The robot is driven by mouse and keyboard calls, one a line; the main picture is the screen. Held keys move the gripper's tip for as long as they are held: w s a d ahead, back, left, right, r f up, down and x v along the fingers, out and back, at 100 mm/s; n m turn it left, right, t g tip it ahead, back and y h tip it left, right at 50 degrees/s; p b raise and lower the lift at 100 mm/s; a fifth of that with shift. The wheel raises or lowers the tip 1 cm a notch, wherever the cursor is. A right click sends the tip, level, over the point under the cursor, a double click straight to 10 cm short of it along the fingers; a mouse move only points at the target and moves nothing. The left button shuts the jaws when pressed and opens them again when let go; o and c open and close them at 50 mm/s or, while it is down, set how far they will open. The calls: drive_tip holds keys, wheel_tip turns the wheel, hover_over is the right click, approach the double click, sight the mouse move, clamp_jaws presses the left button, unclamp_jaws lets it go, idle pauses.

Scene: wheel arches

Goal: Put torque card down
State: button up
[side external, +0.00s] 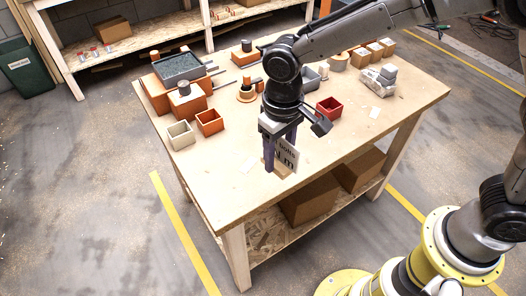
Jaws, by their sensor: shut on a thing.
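The torque card (287,155) is a pale card with dark printing, held tilted near upright between the fingers of my gripper (279,158). My gripper is shut on it above the front middle of the wooden table (215,180). A brown piece shows at the card's lower left; I cannot tell whether it is part of the card or a separate thing. I cannot tell whether the card's lower edge touches the table.
Small white papers lie flat on the table (375,112). A red bin (329,107), an orange bin (210,122) and a pale bin (181,135) stand behind. A grey tray (180,68) sits at the back left. The table's front left is clear.

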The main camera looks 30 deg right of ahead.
drive_tip(key=shift+s+d+r, duration=0.15)
drive_tip(key=shift+d, duration=0.25)
drive_tip(key=w+d+f+m, duration=0.3)
drive_tip(key=d, duration=0.8)
hover_over(333, 148)
drive_tip(key=f, duration=0.7)
drive_tip(key=shift+s+d, duration=0.1)
drive_tip(key=shift+s, duration=0.15)
drive_tip(key=shift+w+f+n, duration=0.1)
drive_tip(key=shift+w+n, duration=0.05)
drive_tip(key=shift+n, duration=0.15)
drive_tip(key=shift+w+n, duration=0.25)
drive_tip(key=shift+n, duration=0.05)
drive_tip(key=shift+s, duration=0.1)
